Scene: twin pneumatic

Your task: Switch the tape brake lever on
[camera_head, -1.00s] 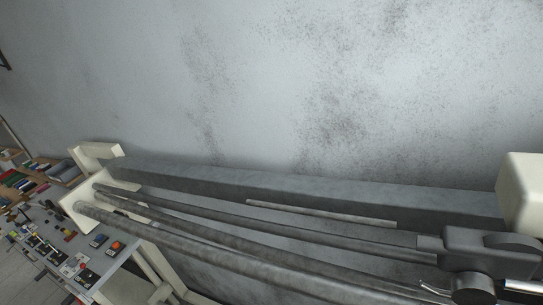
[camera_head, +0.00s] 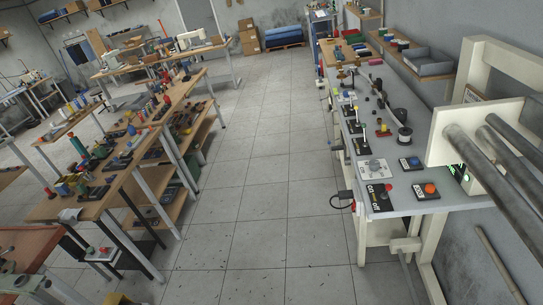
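My gripper is not in view. A long grey control bench (camera_head: 425,206) runs away from me on the right side. On its near end is a black plate (camera_head: 380,198) with light lettering and a red knob (camera_head: 388,187). Behind it is a light plate with a round dial (camera_head: 375,167). Farther back stand thin upright levers, one with a yellow tip (camera_head: 363,125). The labels are too small to read, so I cannot tell which control is the tape brake lever or how it is set.
An orange button (camera_head: 430,188) and a blue one (camera_head: 411,162) sit near the bench's front. Grey pipes (camera_head: 490,155) pass through a cream frame (camera_head: 450,130) at right. Cluttered wooden workbenches (camera_head: 100,185) stand at left.

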